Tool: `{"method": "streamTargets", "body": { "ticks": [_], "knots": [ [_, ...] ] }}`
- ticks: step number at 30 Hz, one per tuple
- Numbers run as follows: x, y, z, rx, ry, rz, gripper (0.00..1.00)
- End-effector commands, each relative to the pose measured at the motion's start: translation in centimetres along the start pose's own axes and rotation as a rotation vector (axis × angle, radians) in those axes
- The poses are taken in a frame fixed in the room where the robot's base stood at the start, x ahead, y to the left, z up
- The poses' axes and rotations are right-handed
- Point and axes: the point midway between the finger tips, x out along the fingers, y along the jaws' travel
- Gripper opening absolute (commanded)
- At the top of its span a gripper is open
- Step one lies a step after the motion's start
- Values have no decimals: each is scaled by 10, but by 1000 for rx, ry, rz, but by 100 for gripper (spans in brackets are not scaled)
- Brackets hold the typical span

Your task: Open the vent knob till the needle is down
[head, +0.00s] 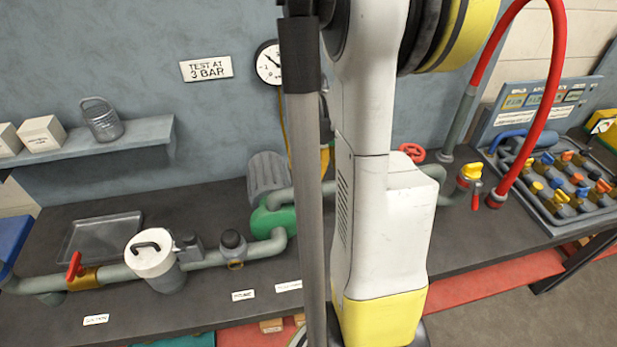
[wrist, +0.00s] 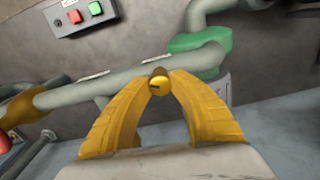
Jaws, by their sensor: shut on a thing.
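In the wrist view my gripper (wrist: 157,86) has its two yellow fingers closed around the small brass vent knob (wrist: 157,82), which has a dark mark on its face. The knob sits between the fingertips, in front of a grey-green pipe (wrist: 125,82). In the head view my arm hides my gripper and the knob. The round white gauge (head: 267,64) hangs on the wall, partly covered by my arm. Its dark needle seems to lean up and left, but it is too small to read surely.
A red handwheel (head: 412,152) and a yellow-topped valve (head: 471,172) stand right of my arm. A lidded white pot (head: 150,256) and a red-handled valve (head: 75,266) are at left. A button box (wrist: 77,16) shows in the wrist view. A tray of small valves (head: 540,222) lies at right.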

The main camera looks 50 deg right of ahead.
Motion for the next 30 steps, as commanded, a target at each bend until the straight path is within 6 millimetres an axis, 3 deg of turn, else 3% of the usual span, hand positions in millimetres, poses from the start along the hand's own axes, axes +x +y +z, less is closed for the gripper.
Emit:
{"method": "streamTargets", "body": {
  "ticks": [15,30],
  "knots": [
    [0,0,0,-383,0,0,0],
    [0,0,0,-486,0,0,0]
  ]
}}
